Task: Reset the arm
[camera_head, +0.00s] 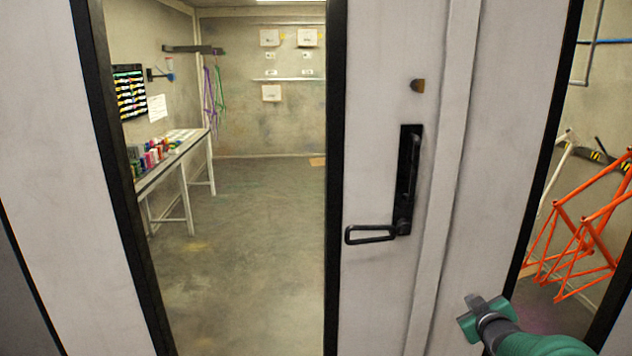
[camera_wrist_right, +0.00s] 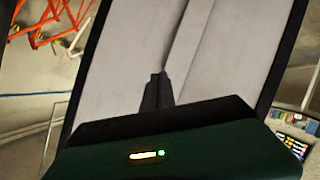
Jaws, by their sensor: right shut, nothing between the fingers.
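My right gripper (camera_head: 484,306) is at the lower right of the head view, its green arm coming in from the bottom right. It is shut and empty, in front of the pale door panel and below and to the right of the black door handle (camera_head: 408,180), apart from it. In the right wrist view the shut dark fingers (camera_wrist_right: 156,92) point toward the pale panel. The handle's black loop lever (camera_head: 370,234) sticks out to the left at its lower end. My left gripper is in neither view.
A black-edged window or opening shows a booth with a long bench (camera_head: 178,158) holding several coloured containers. Orange bike frames (camera_head: 580,235) hang behind the opening at right, and show in the right wrist view (camera_wrist_right: 50,22). The booth floor (camera_head: 240,240) is clear.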

